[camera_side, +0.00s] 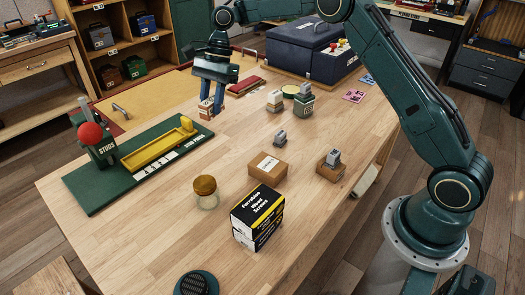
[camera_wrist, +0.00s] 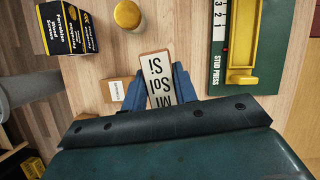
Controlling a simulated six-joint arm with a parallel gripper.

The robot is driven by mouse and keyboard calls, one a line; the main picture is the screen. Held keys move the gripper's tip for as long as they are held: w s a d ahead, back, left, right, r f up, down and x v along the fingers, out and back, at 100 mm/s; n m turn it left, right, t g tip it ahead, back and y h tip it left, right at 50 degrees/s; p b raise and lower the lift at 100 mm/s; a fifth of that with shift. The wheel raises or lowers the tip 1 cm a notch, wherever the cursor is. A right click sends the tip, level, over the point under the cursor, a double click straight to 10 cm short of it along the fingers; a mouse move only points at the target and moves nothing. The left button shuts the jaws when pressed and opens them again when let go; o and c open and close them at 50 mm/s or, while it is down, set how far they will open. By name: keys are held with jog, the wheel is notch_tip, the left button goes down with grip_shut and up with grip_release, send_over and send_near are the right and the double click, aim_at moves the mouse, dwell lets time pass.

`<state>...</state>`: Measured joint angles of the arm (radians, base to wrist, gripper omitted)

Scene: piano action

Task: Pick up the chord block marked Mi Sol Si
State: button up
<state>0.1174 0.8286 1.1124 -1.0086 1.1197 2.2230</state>
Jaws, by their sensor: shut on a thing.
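The chord block (camera_wrist: 155,72) has a cream face with black letters reading Mi Sol Si in the wrist view. My gripper (camera_wrist: 152,88) has its blue fingers on both sides of the block and is shut on it. In the side view the block (camera_side: 206,108) is a small light piece with a reddish-brown part between the fingertips of my gripper (camera_side: 207,100), beyond the green press board. The block looks to be at or just above the table; I cannot tell if it touches.
A green stud press board (camera_side: 100,187) with a yellow tray (camera_side: 158,151) and red knob (camera_side: 90,133) lies at left. A jar (camera_side: 205,192), black-yellow screw boxes (camera_side: 258,215) and a cardboard box (camera_side: 267,168) stand in front.

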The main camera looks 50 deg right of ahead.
jog(key=shift+r, duration=0.7)
